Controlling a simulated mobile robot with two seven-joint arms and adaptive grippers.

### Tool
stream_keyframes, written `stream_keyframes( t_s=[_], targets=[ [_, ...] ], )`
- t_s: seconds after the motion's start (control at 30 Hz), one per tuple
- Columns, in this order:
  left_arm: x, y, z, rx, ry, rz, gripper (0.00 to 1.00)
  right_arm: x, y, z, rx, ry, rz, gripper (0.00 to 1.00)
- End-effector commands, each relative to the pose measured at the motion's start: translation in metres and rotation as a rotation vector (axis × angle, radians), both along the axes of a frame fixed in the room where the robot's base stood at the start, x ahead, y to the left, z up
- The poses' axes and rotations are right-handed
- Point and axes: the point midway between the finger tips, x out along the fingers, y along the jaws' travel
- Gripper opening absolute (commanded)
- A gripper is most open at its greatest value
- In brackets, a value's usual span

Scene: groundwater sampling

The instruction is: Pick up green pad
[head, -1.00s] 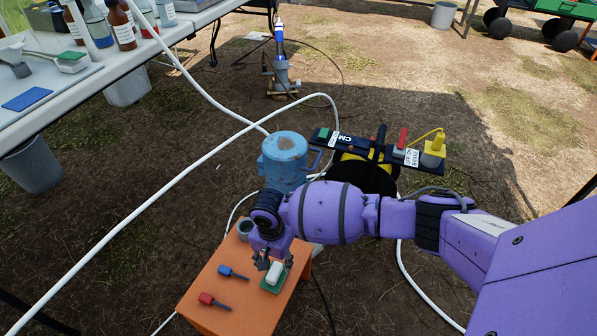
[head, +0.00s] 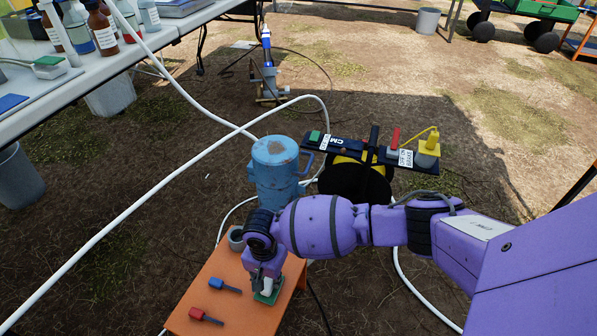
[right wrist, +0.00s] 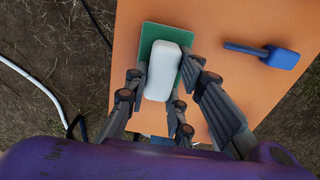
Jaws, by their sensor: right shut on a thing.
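The green pad (head: 270,297), a flat green plate with a white block on top, is on the orange stand near its right edge. It also shows in the right wrist view (right wrist: 149,45), with the white block (right wrist: 163,70) plain to see. My right gripper (head: 265,284) reaches down over it from above. In the right wrist view my right gripper (right wrist: 164,84) has its fingers on both sides of the white block, shut on it. The pad looks still down at the stand's top; I cannot tell any gap. My left gripper is out of view.
On the orange stand (head: 232,315) lie a blue tool (head: 224,285) and a red tool (head: 205,316), left of the pad. A grey cup (head: 236,238) is at its back edge. A blue canister (head: 276,170) and a cable reel (head: 355,180) stand behind. A white hose (head: 170,195) crosses left.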

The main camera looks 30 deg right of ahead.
Motion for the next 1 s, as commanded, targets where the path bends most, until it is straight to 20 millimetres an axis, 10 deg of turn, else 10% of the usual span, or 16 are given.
stream_keyframes(
  t_s=[0.53, 1.0],
  targets=[
    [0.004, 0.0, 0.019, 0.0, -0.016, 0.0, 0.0, 0.003, 0.002, 0.036, 0.002, -0.007, 0.001, 0.01],
    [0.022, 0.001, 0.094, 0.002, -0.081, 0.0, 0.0, -0.091, 0.013, 0.115, 0.004, -0.002, 0.001, 0.01]
  ],
)
